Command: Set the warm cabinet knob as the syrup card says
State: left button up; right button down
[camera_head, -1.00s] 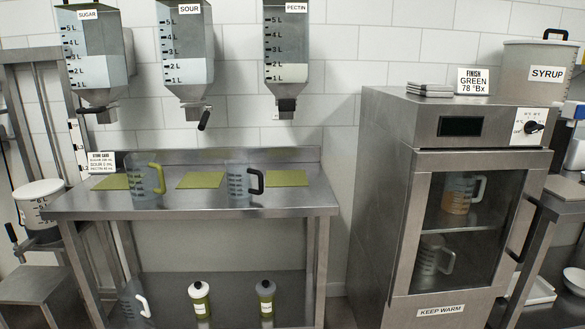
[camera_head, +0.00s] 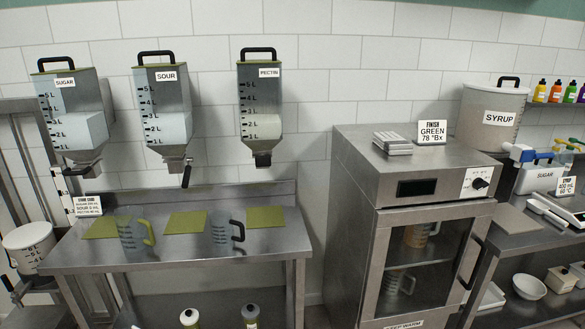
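The warm cabinet (camera_head: 345,185) is a steel box with a glass door, right of centre. Its dark knob (camera_head: 480,183) sits on a white dial plate at the upper right of its front. The dial marks are too small to read, and the pointer direction is unclear. A dark display (camera_head: 416,187) is left of the knob. The syrup card (camera_head: 567,186) stands at the far right and seems to read 400 mL and 60 °C. Neither of my grippers is in view.
The SYRUP pot (camera_head: 490,133) stands behind the cabinet's right side. Left, a steel table (camera_head: 180,254) holds two jugs under three hoppers. Measuring jugs (camera_head: 418,234) show inside the cabinet.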

aim_at(478, 184)
jog(key=z, duration=1.25)
